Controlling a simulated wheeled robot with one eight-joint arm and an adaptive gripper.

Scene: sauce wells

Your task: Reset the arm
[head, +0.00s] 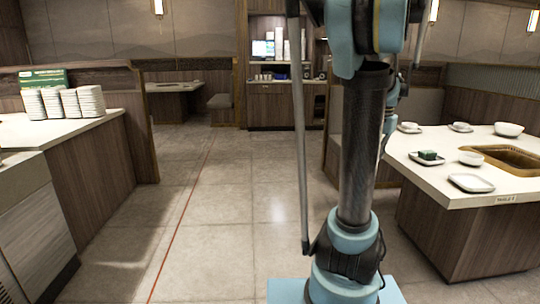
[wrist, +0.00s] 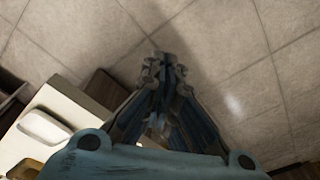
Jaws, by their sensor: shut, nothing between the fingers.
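My gripper (wrist: 162,62) is shut and empty in the wrist view. It points down over the tiled floor, beside the edge of the dining table (wrist: 85,105). In the head view my arm rises in the middle of the picture and its upper end leaves the top of the frame. I cannot make out my gripper there.
In the head view a table (head: 420,189) on the right bears white bowls (head: 509,129), plates (head: 471,183), a dark green item (head: 428,155) and a sunken well (head: 512,158). A counter (head: 60,130) on the left holds stacked white dishes (head: 83,102). The floor (head: 200,215) between is clear.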

